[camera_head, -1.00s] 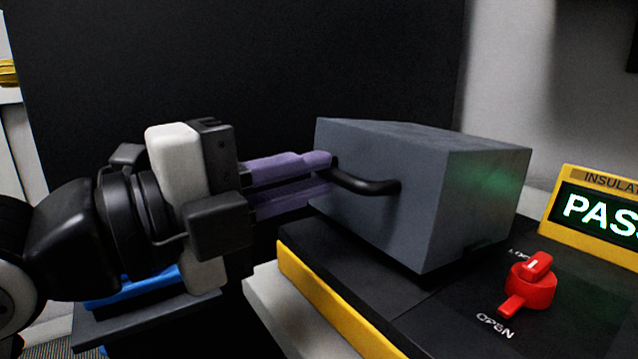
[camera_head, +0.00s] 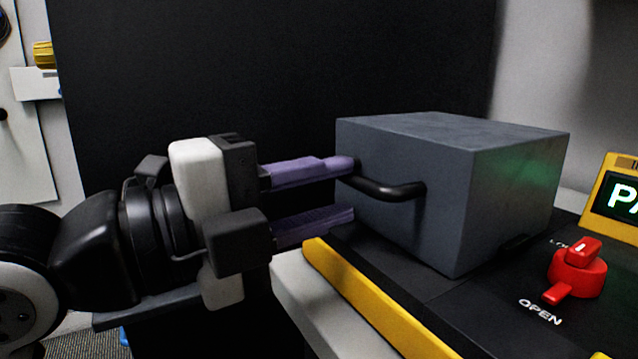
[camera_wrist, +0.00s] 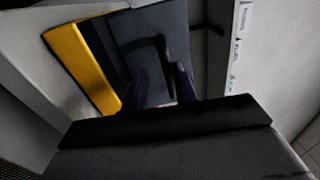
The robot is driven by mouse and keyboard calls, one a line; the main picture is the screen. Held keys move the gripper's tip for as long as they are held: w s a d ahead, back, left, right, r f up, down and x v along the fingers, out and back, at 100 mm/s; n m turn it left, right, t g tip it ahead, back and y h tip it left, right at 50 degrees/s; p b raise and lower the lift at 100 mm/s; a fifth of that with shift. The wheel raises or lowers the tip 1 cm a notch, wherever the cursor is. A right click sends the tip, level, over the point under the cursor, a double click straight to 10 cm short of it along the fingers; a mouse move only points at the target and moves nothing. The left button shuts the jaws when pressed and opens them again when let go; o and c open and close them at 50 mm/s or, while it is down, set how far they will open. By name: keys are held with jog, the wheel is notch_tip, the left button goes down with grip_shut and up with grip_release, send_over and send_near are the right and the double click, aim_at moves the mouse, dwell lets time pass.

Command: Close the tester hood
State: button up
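The tester hood (camera_head: 410,145) is a dark grey box, down flat on the black tester base (camera_head: 390,265) with its yellow front edge. A black bar handle (camera_head: 400,192) sticks out from its near left face. My gripper (camera_head: 352,190) has purple fingers, spread apart with a clear gap, one above the other in the head view. The upper fingertip is at the handle's left end, and the lower one is below the handle. Whether they touch the handle I cannot tell. The wrist view shows the fingers (camera_wrist: 160,88) near the handle (camera_wrist: 155,42), dark and hard to make out.
A red knob (camera_head: 577,270) with an OPEN mark stands on the base to the right of the hood. A yellow-framed display (camera_head: 612,198) is at the far right. A black panel (camera_head: 270,70) rises behind my arm.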

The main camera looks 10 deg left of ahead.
jog(key=shift+o, duration=0.3)
jog(key=p+v, duration=0.2)
jog(key=v, duration=1.2)
